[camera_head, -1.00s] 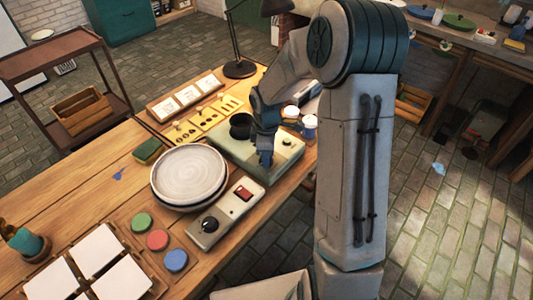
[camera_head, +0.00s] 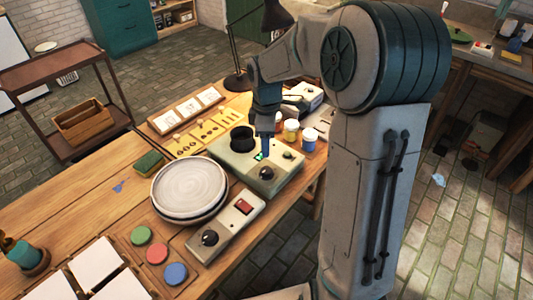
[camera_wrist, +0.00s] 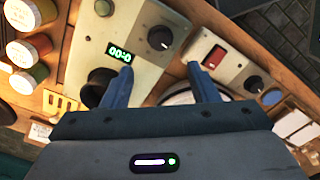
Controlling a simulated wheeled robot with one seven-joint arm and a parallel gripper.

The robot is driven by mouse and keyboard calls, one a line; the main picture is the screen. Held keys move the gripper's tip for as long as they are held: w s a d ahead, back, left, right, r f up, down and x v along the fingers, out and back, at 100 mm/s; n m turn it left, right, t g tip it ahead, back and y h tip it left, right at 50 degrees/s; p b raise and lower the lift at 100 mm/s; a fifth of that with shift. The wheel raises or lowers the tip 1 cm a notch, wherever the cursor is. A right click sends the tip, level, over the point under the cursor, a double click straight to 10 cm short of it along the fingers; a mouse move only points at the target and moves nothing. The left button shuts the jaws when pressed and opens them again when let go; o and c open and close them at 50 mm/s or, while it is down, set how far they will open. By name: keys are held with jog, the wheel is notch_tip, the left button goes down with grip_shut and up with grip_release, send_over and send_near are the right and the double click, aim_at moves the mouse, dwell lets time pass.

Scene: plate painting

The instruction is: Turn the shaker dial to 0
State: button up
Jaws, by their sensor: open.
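The shaker is a pale green box (camera_head: 233,157) with a black cup-like holder (camera_head: 242,138), a lit green display (camera_head: 258,156) and a black dial (camera_head: 266,173) near its front edge. In the wrist view, the display (camera_wrist: 119,53) seems to read 00:0, and the dial (camera_wrist: 160,38) has a pale mark whose exact direction I cannot read. My gripper (camera_head: 265,146) hangs over the shaker, behind the dial in the head view. In the wrist view my gripper (camera_wrist: 160,76) is open, with nothing between its two blue fingers. The dial lies beyond the fingertips, apart from them.
A second box with a red switch (camera_head: 243,207) and its own black dial (camera_head: 210,238) stands in front. Stacked plates (camera_head: 190,188) are at its left. Paint jars (camera_head: 291,130) stand right of the shaker. Colored discs (camera_head: 157,254) lie at the front.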

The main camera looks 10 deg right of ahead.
jog(key=shift+r, duration=1.3)
jog(key=s+r+m+t, duration=0.2)
jog(key=s+m, duration=1.2)
jog(key=s, duration=0.7)
jog(key=shift+s+d+r+t, duration=0.2)
jog(key=shift+r+t, duration=0.2)
jog(key=shift+r, duration=0.35)
jog(key=c, duration=0.4)
jog(key=shift+a, duration=0.15)
